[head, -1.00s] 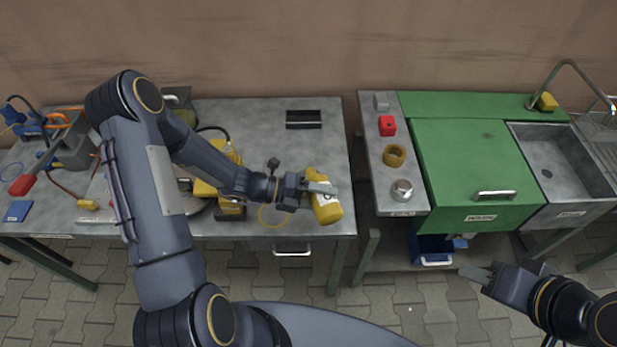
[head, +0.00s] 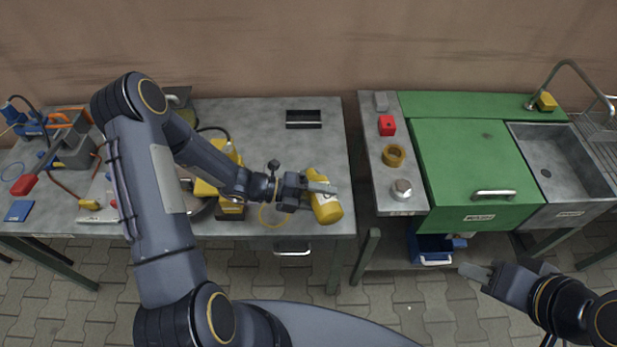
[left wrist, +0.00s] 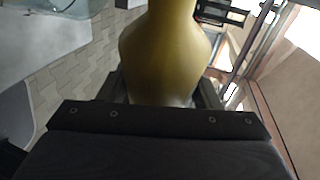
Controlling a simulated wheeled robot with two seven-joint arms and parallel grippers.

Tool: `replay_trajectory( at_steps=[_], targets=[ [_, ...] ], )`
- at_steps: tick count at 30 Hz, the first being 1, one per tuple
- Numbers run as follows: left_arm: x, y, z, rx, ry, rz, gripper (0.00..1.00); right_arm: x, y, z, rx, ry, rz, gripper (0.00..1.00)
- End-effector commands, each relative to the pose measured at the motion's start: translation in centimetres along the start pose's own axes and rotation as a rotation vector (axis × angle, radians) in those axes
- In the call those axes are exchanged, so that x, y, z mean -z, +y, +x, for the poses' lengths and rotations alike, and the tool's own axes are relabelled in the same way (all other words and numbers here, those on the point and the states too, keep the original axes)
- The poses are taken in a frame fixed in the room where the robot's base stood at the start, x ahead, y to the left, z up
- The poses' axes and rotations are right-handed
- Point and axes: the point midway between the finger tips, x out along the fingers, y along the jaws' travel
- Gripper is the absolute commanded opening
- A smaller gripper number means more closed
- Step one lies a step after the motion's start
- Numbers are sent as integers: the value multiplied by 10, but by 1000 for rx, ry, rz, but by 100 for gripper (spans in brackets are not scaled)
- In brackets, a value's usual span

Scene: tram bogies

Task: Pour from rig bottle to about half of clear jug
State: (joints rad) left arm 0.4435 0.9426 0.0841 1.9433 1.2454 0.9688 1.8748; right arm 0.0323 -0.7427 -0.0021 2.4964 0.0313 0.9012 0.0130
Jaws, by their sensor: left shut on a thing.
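The rig bottle (head: 327,209) is a yellow bottle over the right part of the grey workbench in the head view. It looks tilted, with its wide end toward the front right. My left gripper (head: 318,188) is shut on it. In the left wrist view the yellow bottle (left wrist: 165,50) fills the middle, between the fingers.
A black tray (head: 303,119) lies at the back of the workbench (head: 270,115). A floor gap separates bench and counter.

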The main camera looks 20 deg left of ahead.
Motion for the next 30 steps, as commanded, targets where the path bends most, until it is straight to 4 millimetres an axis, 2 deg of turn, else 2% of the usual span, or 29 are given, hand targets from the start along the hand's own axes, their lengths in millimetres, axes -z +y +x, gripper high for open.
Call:
replay_trajectory(
  at_steps=[30],
  targets=[
    [-1, -4, -1, 21, 13, -46, 24, 3, -3, -6, 0, 0, 0, 36]
  ],
)
